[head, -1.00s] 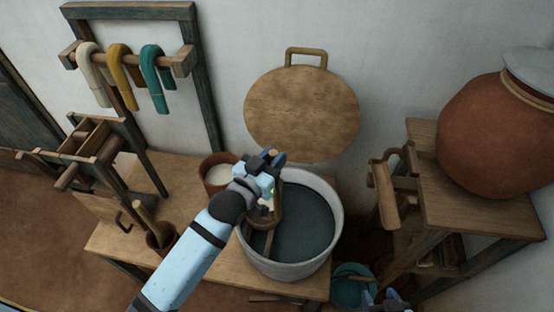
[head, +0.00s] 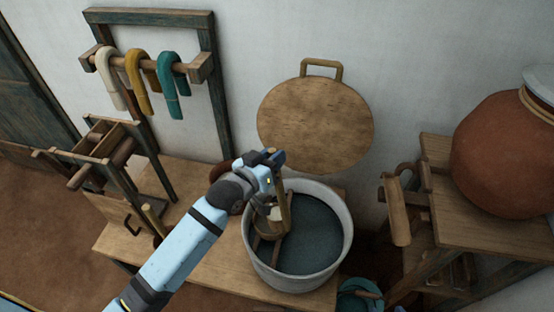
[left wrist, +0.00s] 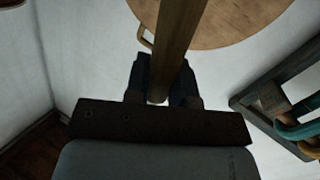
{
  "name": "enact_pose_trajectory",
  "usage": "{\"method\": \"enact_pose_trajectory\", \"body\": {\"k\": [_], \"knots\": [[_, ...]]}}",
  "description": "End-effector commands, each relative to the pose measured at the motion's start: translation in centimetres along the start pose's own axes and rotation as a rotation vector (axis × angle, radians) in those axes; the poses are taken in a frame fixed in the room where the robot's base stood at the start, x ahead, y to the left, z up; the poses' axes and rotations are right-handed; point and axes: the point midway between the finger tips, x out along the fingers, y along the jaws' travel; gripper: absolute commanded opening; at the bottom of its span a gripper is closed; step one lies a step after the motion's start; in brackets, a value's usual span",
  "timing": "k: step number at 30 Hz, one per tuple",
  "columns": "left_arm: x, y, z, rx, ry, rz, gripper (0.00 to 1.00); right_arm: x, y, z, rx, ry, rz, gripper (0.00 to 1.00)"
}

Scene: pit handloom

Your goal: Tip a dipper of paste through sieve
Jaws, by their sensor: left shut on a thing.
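My left gripper (head: 272,157) is shut on the upper part of a wooden dipper handle (head: 284,190), above the left rim of a large pale grey tub (head: 346,245). The handle also shows between the fingers in the left wrist view (left wrist: 178,45). The dipper's cup (head: 268,212) hangs just inside the tub's left side, with pale paste showing in it. Below it a wooden bar (head: 277,250) lies in the tub's left part; I cannot make out a sieve mesh. The brown paste pot (head: 217,172) is mostly hidden behind my gripper. My right gripper is not clearly visible.
The tub stands on a low wooden bench (head: 215,265). A round wooden lid (head: 315,125) leans on the wall behind. A rack with hanging hanks (head: 140,80) is at left. A large clay jar (head: 505,155) stands on a table at right. A teal bowl (head: 352,300) is below.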

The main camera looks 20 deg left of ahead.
Motion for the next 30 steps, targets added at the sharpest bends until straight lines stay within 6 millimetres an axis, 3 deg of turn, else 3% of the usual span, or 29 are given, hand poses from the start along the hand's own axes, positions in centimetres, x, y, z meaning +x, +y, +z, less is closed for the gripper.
{"method": "enact_pose_trajectory", "body": {"k": [30], "knots": [[1.6, -4.9, -0.6, -0.201, -0.065, 0.000, 0.00, 0.7, 0.2, 1.0, 0.000, 0.001, 0.003, 0.55]]}}
